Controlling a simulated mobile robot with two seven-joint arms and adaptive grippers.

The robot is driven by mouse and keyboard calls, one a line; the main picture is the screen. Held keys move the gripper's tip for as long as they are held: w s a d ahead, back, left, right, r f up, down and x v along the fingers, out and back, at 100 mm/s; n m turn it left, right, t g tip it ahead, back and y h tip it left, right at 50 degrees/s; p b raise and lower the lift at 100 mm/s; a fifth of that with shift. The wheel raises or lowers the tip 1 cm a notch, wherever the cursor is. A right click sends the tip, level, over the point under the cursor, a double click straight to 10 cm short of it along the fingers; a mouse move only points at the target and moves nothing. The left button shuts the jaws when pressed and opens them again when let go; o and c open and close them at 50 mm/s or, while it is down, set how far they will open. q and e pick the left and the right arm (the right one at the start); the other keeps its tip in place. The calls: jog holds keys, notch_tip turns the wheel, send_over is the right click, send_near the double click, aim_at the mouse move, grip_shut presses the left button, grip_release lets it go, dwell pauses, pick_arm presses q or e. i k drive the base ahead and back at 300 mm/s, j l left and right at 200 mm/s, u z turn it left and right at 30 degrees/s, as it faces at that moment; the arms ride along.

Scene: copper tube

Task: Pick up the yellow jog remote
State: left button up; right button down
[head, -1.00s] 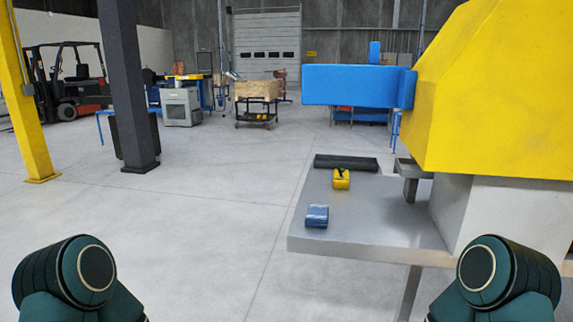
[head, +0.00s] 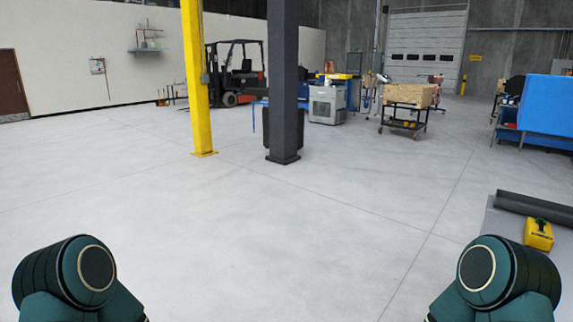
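The yellow jog remote (head: 539,235) lies on the grey metal table (head: 496,215) at the right edge of the head view. A dark green part shows on its top. Only the left end of the table is in view, and my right arm covers part of it. Both of my arms show at the bottom corners as dark green links. Neither gripper is in view, and nothing is seen touching the remote.
A blue block (head: 546,102) stands at the right. A black pillar (head: 283,80) and a yellow pillar (head: 194,80) rise ahead. A cart with a wooden crate (head: 409,95) stands farther back. The floor ahead is clear.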

aim_at(544, 242)
jog(key=i+z, duration=0.2)
jog(key=i, duration=0.5)
jog(key=i+z, duration=0.2)
jog(key=i, duration=0.55)
jog(key=i+z, duration=0.15)
jog(key=i, duration=0.6)
jog(key=i+j+z, duration=0.15)
jog(key=i, duration=0.6)
jog(key=i+z, duration=0.35)
jog(key=i+j+z, duration=0.35)
jog(key=i, duration=0.2)
jog(key=l+z, duration=0.1)
jog(key=z, duration=1.55)
